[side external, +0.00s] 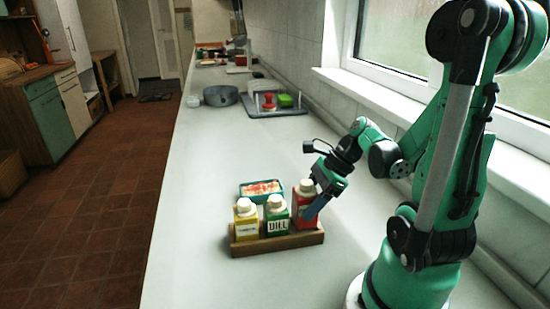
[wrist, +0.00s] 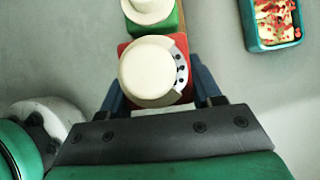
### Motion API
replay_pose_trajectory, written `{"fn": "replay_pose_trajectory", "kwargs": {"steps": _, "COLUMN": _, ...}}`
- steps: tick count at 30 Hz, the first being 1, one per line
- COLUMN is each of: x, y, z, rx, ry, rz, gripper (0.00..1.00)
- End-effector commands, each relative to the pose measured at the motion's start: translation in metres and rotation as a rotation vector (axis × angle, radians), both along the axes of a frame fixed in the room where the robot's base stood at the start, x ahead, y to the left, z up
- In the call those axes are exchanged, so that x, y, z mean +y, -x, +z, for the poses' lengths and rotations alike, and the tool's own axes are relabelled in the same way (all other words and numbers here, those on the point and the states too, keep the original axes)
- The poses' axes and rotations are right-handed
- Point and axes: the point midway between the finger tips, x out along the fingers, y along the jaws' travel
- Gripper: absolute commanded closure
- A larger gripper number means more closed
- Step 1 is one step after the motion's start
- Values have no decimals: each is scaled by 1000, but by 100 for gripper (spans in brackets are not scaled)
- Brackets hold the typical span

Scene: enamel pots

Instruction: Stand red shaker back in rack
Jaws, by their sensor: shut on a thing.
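The red shaker (side external: 302,212) has a cream cap and stands upright at the right end of the wooden rack (side external: 275,244), beside the green DILL shaker (side external: 277,219). A yellow shaker (side external: 245,222) stands at the rack's left end. My gripper (side external: 318,206) is shut on the red shaker. In the wrist view the red shaker (wrist: 126,46) sits between my blue fingers, in line with the green shaker (wrist: 170,22). Its base is behind the rack's front edge, so I cannot tell whether it touches the rack floor.
A teal dish of food (side external: 262,188) lies just behind the rack. Farther back are a grey pot (side external: 220,96) and a grey tray (side external: 283,112) with red and green items. The white counter left of the rack is clear. The window wall runs along the right.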

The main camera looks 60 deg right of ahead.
Motion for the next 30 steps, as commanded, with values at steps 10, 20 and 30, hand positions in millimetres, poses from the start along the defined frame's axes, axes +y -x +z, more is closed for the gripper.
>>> {"fn": "replay_pose_trajectory", "kwargs": {"steps": 10, "x": 0, "y": 0, "z": -7, "rx": 0, "ry": 0, "rz": 0, "gripper": 100}}
{"fn": "replay_pose_trajectory", "kwargs": {"steps": 20, "x": 0, "y": 0, "z": -14, "rx": 0, "ry": 0, "rz": 0, "gripper": 100}}
{"fn": "replay_pose_trajectory", "kwargs": {"steps": 30, "x": 0, "y": 0, "z": -21, "rx": 0, "ry": 0, "rz": 0, "gripper": 100}}
